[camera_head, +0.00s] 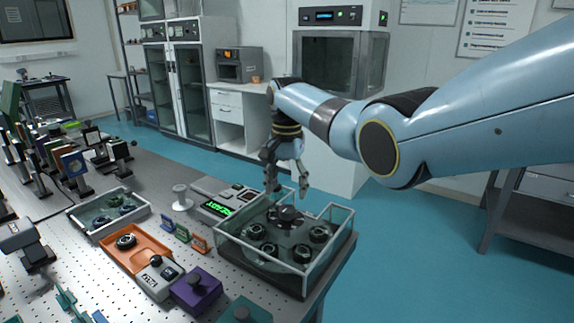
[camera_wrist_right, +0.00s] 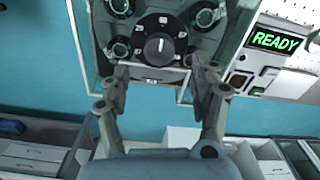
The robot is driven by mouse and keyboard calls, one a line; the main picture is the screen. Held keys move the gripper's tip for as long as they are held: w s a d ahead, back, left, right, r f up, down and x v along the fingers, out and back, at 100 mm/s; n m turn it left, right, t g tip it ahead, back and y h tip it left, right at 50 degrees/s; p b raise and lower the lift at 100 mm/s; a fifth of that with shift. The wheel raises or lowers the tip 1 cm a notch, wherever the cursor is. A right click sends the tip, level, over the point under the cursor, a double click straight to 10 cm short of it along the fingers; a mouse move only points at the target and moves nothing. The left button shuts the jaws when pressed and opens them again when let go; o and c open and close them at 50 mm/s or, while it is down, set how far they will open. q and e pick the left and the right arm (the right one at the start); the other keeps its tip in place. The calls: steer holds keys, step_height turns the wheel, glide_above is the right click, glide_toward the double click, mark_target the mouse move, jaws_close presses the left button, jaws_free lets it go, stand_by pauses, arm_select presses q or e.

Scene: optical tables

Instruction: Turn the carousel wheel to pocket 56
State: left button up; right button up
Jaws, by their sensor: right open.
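The carousel (camera_head: 262,271) is a dark box with clear walls near the table's right edge in the camera_head view. Several round dark pieces with pale rings sit around its deck. The wheel, a black dial (camera_head: 287,214) with a raised centre knob and small pale labels, is at its far side. My right gripper (camera_head: 288,192) is open and empty above the dial, pointing down, and shows in the wrist view (camera_wrist_right: 160,70). My left gripper is not in view.
A control box (camera_head: 226,201) with a green READY display (camera_wrist_right: 276,40) stands beside the carousel. An orange tray (camera_head: 135,247), a purple block (camera_head: 196,290) and a clear-walled tray (camera_head: 108,212) are on the table. Optics crowd the far left. The floor lies beyond the carousel.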

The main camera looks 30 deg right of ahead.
step_height(320, 180, up, 6)
stand_by(0.7)
